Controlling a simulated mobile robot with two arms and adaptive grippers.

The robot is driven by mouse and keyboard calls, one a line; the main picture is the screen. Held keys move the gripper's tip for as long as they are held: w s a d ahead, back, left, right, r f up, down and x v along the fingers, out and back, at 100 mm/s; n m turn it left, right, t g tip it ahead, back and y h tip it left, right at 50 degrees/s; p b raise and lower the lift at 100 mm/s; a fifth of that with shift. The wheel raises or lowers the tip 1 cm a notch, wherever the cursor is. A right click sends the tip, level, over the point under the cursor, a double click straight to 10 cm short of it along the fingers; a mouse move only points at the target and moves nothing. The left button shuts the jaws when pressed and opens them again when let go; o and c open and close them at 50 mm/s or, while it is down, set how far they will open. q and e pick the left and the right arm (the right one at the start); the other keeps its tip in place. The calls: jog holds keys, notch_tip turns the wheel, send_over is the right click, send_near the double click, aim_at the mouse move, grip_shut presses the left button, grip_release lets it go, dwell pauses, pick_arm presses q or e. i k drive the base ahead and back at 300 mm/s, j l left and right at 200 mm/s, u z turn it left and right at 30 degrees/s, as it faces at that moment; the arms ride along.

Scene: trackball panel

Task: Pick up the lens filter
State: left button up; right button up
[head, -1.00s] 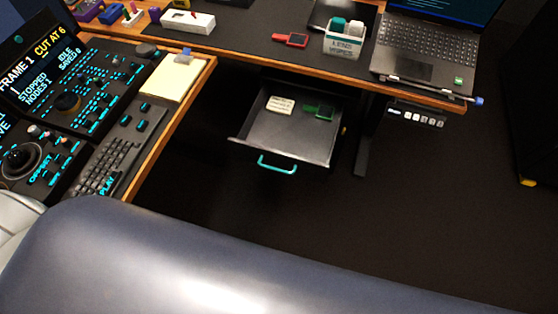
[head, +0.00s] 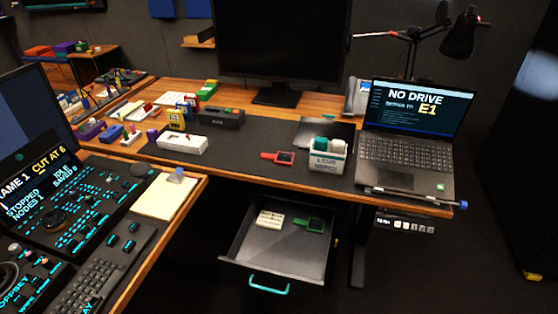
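Two flat, dark-centred pieces with small handles could be the lens filter; I cannot tell which is. A red-framed piece (head: 278,157) lies on the dark mat of the back desk, left of a white box. A green-framed piece (head: 315,225) lies in the open drawer (head: 272,255) under that desk, to the right of a pale labelled block (head: 270,219). Neither of my grippers is in view.
The white box (head: 327,156) holds green and white items. A laptop (head: 415,135) stands to its right and a grey-white case (head: 182,143) to the left. The control panel (head: 75,195) and a yellow notepad (head: 164,196) fill the near left desk. The drawer juts out with its teal handle.

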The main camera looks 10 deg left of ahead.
aim_at(284, 159)
jog(key=i+l, duration=0.85)
jog(key=l, duration=0.1)
